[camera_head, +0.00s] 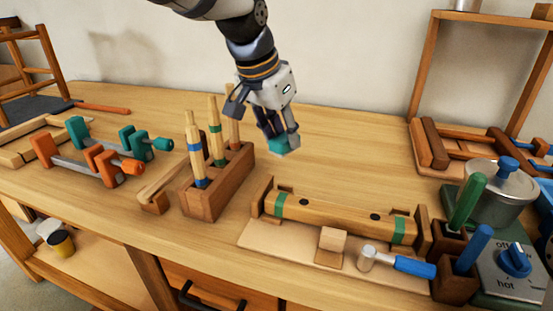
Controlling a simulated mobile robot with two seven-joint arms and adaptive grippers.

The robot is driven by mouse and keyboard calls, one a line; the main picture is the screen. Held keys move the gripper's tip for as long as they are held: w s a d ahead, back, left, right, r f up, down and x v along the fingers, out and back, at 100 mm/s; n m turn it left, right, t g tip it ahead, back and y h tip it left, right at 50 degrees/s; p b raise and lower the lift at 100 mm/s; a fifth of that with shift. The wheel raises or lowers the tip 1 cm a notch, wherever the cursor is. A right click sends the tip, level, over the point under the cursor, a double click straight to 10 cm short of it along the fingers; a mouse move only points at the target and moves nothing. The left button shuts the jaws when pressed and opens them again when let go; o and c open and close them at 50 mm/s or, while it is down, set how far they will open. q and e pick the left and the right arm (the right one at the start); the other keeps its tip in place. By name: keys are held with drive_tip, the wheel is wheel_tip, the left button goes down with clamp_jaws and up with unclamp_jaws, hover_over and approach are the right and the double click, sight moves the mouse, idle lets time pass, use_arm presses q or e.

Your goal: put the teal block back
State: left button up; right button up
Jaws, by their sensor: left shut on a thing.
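My left gripper (277,138) hangs from the top middle of the head view with its fingers pointing down. It is shut on the teal block (281,146), which shows between and below the fingertips. The block is held above the bench, right of the wooden rack and behind the long bar. The fingers cover part of the block. My right gripper is not in view.
A brown rack (217,190) holds upright sticks with coloured bands. Orange and teal clamps (104,162) lie at left. A long bar with green bands (338,216) rests in a holder, with a blue-handled mallet (398,263) in front. A metal pot (496,194) stands at right.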

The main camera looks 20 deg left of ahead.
use_arm(q)
drive_tip(key=w+a+f, duration=0.1)
drive_tip(key=f, duration=0.1)
drive_tip(key=w+a+f, duration=0.1)
drive_tip(key=w+f, duration=0.1)
drive_tip(key=w+a+f+b, duration=0.1)
drive_tip(key=w+f, duration=0.1)
drive_tip(key=shift+a, duration=0.1)
drive_tip(key=shift+w+a+f, duration=0.1)
drive_tip(key=shift+w+f, duration=0.1)
drive_tip(key=shift+f, duration=0.75)
drive_tip(key=shift+w+a+f, duration=0.1)
drive_tip(key=shift+w+f, duration=0.05)
drive_tip(key=shift+f, duration=0.8)
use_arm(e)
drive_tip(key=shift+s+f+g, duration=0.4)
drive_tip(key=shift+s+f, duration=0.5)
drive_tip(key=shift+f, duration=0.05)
use_arm(q)
drive_tip(key=shift+f, duration=0.1)
drive_tip(key=o, duration=0.8)
drive_tip(key=shift+c, duration=0.2)
